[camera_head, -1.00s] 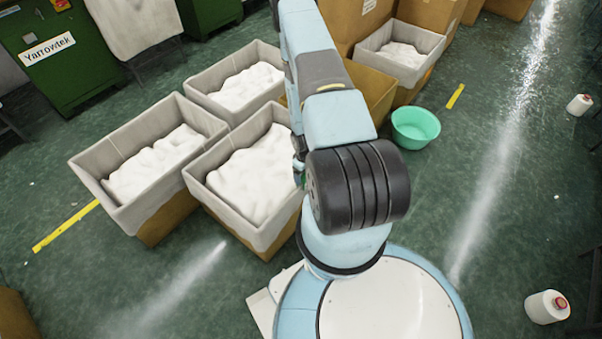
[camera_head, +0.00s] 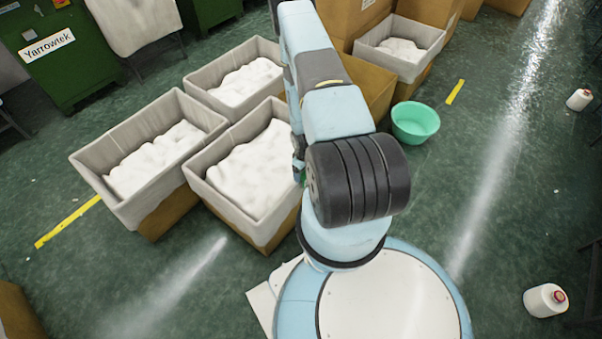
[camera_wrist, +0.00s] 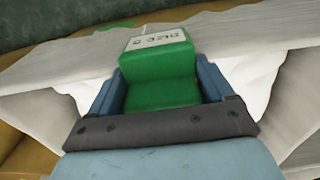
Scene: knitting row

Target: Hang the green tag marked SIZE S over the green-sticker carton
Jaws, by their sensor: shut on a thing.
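The green tag (camera_wrist: 160,92) fills the middle of the wrist view. It has a white label with dark letters, upside down, that seem to read SIZE S. My gripper (camera_wrist: 158,78) is shut on it, a blue finger at each side. Beyond the tag runs the pale liner folded over a carton rim (camera_wrist: 60,68). A small green patch (camera_wrist: 115,27) shows on the brown carton side past it; most is hidden. I cannot tell whether the tag touches the rim.
Two more lined cartons stand behind (camera_head: 200,82) and to the left (camera_head: 95,165) of the nearest one. Another lined carton (camera_head: 400,68) and a mint basin (camera_head: 415,122) are at the back right. White cones (camera_head: 545,300) lie at the right. The floor between is mostly clear.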

